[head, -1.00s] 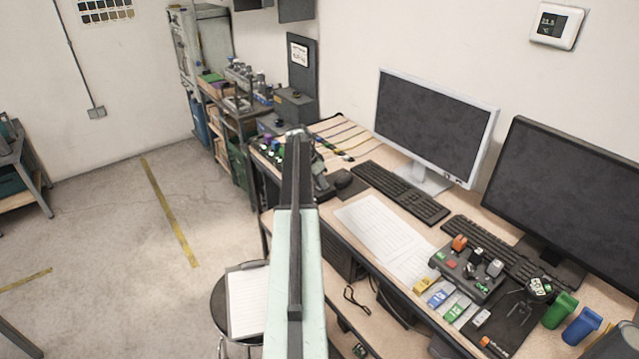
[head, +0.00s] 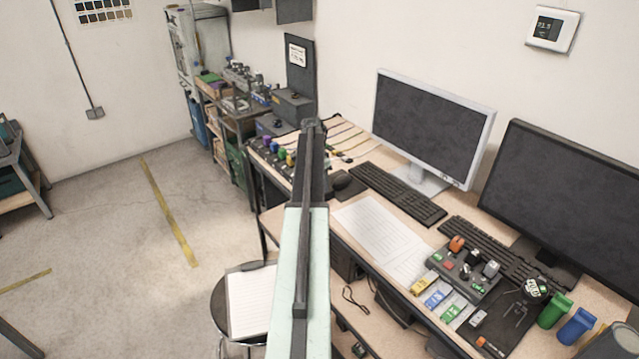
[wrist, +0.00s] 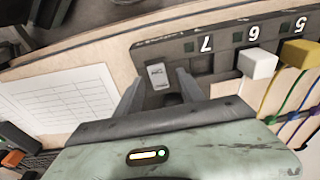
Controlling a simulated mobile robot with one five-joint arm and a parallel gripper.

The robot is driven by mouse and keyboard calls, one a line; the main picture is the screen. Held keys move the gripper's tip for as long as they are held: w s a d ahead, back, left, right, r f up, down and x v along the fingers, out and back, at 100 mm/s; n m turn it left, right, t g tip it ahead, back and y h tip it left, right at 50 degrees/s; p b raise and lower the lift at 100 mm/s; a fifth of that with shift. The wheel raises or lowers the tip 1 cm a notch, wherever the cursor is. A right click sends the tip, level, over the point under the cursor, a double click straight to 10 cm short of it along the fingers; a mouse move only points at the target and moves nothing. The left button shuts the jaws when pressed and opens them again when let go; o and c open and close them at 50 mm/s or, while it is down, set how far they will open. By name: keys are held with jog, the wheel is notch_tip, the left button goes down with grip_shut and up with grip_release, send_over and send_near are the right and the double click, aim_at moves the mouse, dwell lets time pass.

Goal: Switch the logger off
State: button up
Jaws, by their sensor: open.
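A dark switch panel (wrist: 235,82) with numbered positions crosses the wrist view; 7, 6 and 5 are readable, upside down. I cannot tell which switch is the logger's. In the head view my arm hides part of the panel (head: 262,157).
Coloured cables (wrist: 290,100) run beside the panel. Another control box (head: 465,270) stands at the near right. A stool (head: 245,300) stands left of the desk.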

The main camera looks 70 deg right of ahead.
notch_tip(320, 180, up, 8)
jog(key=p, duration=0.7)
jog(key=shift+w+a+p, duration=0.25)
jog(key=shift+a+p, duration=0.05)
jog(key=shift+a, duration=0.15)
jog(key=shift+f, duration=0.15)
